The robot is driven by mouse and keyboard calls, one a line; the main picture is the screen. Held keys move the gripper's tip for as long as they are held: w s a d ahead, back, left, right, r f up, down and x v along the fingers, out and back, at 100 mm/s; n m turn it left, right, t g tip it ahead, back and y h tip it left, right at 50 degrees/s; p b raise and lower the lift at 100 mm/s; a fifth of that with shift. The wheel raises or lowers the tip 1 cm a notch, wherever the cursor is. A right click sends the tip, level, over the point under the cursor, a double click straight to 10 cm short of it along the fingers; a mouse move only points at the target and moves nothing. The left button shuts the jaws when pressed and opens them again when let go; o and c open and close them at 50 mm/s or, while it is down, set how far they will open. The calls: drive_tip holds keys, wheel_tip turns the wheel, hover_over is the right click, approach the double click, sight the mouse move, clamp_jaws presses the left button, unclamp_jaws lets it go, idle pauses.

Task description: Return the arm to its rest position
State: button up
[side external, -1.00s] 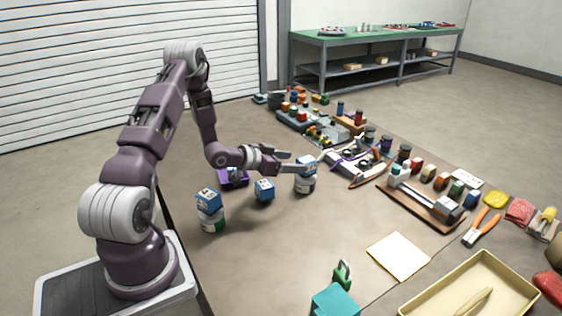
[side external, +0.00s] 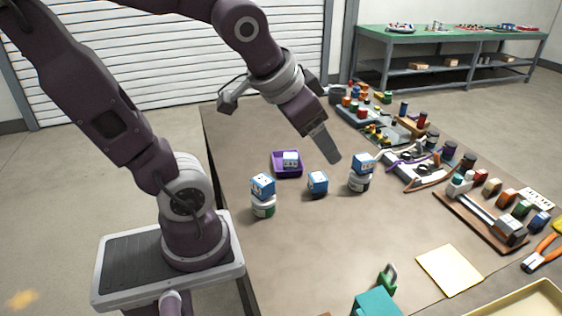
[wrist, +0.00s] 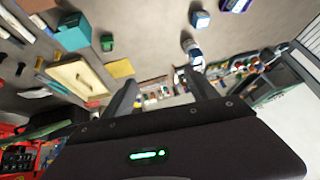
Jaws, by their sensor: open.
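My arm is raised over the table (side external: 300,240), and my gripper (side external: 322,148) points down and to the right above the back of it. In the wrist view the two fingers of my gripper (wrist: 162,82) stand apart with nothing between them. A blue-and-white cube (side external: 363,161) sits on a jar (side external: 359,183), right of and below the gripper in the picture. Another such cube (side external: 262,185) tops a jar (side external: 264,208) at left. A third cube (side external: 318,183) lies between them, apparently on the table. A fourth (side external: 291,160) is in a purple tray (side external: 277,170).
Several small parts and racks line the table's far right side, including a brown tray (side external: 481,225). A yellow sheet (side external: 450,269), a green padlock (side external: 387,277) and a teal block (side external: 376,303) are at the front. A green workbench (side external: 455,38) stands behind.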

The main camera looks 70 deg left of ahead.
drive_tip(key=s+d+g+h, duration=0.1)
drive_tip(key=s+d+h, duration=0.1)
drive_tip(key=s+d, duration=0.3)
drive_tip(key=s, duration=0.3)
drive_tip(key=shift+s+d+m, duration=0.2)
drive_tip(key=shift+s+m, duration=0.1)
drive_tip(key=shift+s, duration=0.1)
